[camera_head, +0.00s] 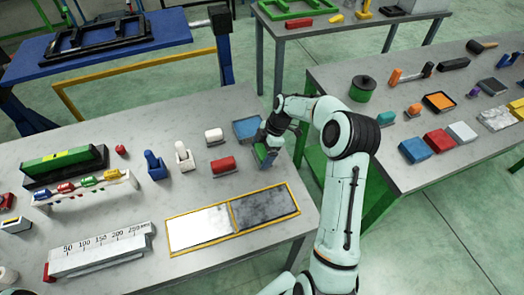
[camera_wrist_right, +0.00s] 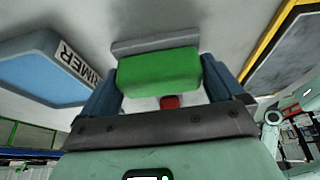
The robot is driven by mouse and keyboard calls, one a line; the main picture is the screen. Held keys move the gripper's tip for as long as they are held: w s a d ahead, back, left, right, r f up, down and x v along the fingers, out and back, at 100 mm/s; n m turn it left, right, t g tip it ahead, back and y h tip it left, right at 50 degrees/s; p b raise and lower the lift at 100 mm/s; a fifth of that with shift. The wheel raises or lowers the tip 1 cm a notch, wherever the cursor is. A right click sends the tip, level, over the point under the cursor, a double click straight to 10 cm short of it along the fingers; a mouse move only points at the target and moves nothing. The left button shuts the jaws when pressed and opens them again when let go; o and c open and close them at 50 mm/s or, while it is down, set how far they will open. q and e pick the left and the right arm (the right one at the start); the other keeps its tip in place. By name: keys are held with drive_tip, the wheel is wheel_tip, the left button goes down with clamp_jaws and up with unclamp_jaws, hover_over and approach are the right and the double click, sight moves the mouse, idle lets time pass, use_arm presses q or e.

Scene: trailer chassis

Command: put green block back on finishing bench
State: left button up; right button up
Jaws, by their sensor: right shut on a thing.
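The green block (camera_wrist_right: 160,72) is held between the two blue fingers of my right gripper (camera_wrist_right: 163,85) in the right wrist view, with a grey layer on its far side. In the head view the same green block (camera_head: 262,153) shows at my right gripper (camera_head: 266,150), over the right edge of the near grey bench (camera_head: 225,250). I cannot tell whether the block touches the bench top. My left gripper is not in view.
A blue tray (camera_head: 246,129) labelled PRIMER in the wrist view lies just behind the gripper. A red block (camera_head: 222,165) is to its left, and a yellow-framed two-part panel (camera_head: 235,216) is in front. A second bench (camera_head: 405,185) with several items stands at right.

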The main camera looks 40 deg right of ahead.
drive_tip(key=o, duration=0.6)
drive_tip(key=shift+r, duration=0.25)
drive_tip(key=v, duration=1.1)
drive_tip(key=shift+s+d+r, duration=0.1)
drive_tip(key=shift+d+r, duration=0.15)
drive_tip(key=shift+r, duration=0.1)
